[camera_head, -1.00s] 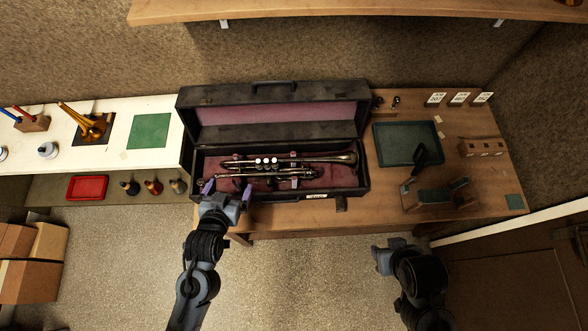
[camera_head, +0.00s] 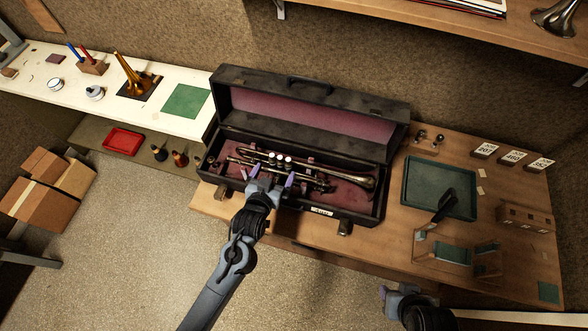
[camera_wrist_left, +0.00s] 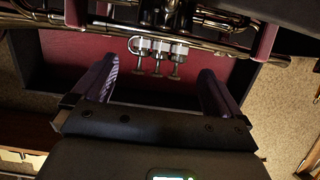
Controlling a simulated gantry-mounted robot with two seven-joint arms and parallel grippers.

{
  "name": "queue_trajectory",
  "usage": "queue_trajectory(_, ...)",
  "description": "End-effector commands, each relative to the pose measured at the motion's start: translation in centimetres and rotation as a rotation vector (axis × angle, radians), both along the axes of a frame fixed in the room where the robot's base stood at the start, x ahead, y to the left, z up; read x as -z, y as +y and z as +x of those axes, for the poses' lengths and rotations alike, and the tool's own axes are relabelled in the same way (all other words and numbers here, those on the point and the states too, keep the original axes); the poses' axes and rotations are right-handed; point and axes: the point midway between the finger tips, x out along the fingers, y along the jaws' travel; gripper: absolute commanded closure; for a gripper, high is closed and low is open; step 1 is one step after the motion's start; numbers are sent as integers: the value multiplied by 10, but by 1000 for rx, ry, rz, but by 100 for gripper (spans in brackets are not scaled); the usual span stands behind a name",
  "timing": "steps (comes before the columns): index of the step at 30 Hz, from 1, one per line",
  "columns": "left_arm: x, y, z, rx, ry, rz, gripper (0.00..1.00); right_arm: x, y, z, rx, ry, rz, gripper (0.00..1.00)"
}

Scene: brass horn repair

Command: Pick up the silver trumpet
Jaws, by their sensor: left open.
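The silver trumpet (camera_head: 322,170) lies in the open black case (camera_head: 350,213) on a dark pink lining, its bell toward the right. In the left wrist view the trumpet (camera_wrist_left: 205,42) runs across the top, its valves pointing down between my fingers. My left gripper (camera_head: 271,177) is open and empty, with purple fingers. It is over the case's front side near the valves, and its fingertips are just short of the tubing in the wrist view. My right gripper (camera_head: 392,294) is low at the bottom edge, away from the case; its jaws are unclear.
The raised case lid (camera_head: 310,108) stands behind the trumpet. A green tray (camera_head: 430,203) and a small wooden stand (camera_head: 452,256) are to the right on the bench. A white counter (camera_head: 55,100) with a gold horn part (camera_head: 132,75) is at left.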

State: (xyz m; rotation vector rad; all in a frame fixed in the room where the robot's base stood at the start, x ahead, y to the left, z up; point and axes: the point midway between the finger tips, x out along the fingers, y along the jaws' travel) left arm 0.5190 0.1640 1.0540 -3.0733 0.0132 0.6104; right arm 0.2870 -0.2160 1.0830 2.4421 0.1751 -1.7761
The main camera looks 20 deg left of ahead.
Motion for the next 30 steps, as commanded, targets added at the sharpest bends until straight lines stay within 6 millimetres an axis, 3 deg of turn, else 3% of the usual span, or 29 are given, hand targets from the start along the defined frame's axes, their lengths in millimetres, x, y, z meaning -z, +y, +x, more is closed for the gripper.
queue_trajectory(5, 3, 0, 7, -1, 0, 0, 0, -1, -2, 0, -5, 0, -8, 55)
queue_trajectory(18, 23, 0, 48, 0, 1, 0, 0, -8, -4, 0, -7, 0, -13, 55)
queue_trajectory(27, 24, 0, 51, 0, 0, -1, 0, -8, -2, 0, -2, 0, -6, 55)
queue_trajectory(30, 24, 0, 51, 0, 0, -1, 14, -8, -1, 0, -1, -1, -3, 55)
